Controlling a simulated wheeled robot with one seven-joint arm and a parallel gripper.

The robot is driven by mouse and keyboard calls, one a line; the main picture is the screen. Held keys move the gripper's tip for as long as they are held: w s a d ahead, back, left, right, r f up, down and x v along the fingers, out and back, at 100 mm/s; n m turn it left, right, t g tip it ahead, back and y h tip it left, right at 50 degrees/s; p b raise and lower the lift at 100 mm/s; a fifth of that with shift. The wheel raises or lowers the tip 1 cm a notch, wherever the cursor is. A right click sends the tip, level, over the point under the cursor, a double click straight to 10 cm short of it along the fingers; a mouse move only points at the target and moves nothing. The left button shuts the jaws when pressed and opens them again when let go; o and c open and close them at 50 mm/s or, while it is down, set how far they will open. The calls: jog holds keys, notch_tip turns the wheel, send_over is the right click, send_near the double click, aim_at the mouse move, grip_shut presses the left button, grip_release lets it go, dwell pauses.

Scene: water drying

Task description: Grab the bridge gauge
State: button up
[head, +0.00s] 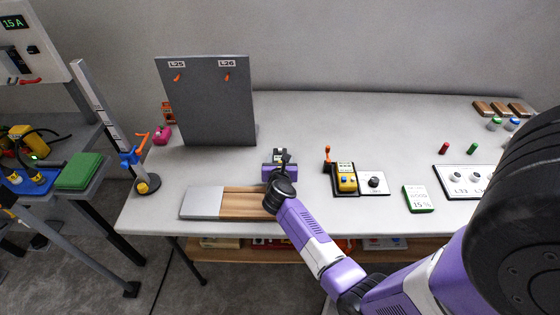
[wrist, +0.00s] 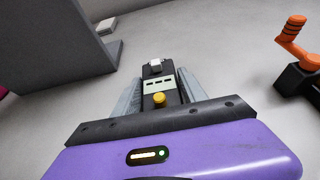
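A dark, narrow device (wrist: 161,88) with a pale display panel, a yellow knob and a light block at its far end lies between my gripper's fingers in the wrist view. I take it to be the bridge gauge; no readable label shows. In the head view the device (head: 279,154) is on the white table in front of the grey board, partly hidden by my gripper (head: 280,165). In the wrist view my gripper (wrist: 160,92) has one grey finger on each side of the device, very close to it. I cannot tell whether the fingers press on it.
The grey board (head: 205,100) stands behind to the left. A yellow meter (head: 346,178) in a black holder and an orange-handled lever (head: 327,153) are to the right. A wood and metal plank (head: 205,202) lies at the front left. The table behind the device is clear.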

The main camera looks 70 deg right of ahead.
grip_shut()
